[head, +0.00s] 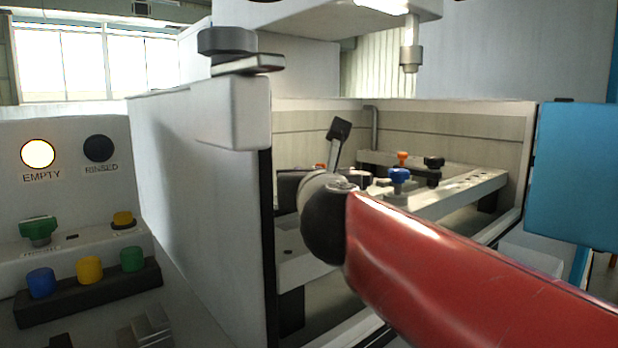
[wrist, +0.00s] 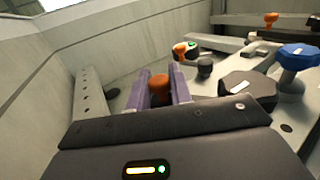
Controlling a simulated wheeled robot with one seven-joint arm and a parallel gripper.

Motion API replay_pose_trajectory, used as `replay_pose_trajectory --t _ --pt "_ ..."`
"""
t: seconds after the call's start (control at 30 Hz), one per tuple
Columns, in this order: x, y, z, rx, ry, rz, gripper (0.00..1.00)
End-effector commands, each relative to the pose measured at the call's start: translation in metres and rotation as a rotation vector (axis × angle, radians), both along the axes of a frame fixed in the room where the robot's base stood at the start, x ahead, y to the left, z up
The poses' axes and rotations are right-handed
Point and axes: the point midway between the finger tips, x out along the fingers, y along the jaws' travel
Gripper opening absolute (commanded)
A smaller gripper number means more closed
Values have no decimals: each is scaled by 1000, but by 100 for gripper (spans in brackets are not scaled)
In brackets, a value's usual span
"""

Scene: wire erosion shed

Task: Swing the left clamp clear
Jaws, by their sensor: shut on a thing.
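In the wrist view my gripper (wrist: 161,90) has its two purple fingers on either side of an orange-brown knob (wrist: 159,87) and is shut on it. This knob appears to belong to the left clamp; the clamp's body below it is hidden by the fingers and the dark hand. In the head view my red arm reaches into the machine's tank and its wrist hides the fingers and most of the held knob. A blue knob (head: 398,176) on a clamp stands to the right of the wrist; it also shows in the wrist view (wrist: 299,56).
An orange knob (head: 402,157) and a black knob (head: 433,163) stand on the rail farther back. A pale tank wall (head: 205,190) is close on the left, and the machine head's nozzle (head: 411,58) hangs above. A control panel (head: 85,250) with coloured buttons is outside the tank.

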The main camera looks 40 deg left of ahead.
Motion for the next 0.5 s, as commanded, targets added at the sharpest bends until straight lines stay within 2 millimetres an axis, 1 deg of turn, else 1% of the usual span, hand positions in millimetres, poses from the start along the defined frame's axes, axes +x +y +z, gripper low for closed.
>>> replay_pose_trajectory --t 0.2,0.5 --pt "5 3 1 -1 1 -78 0" --pt "7 3 0 -1 2 -112 0"
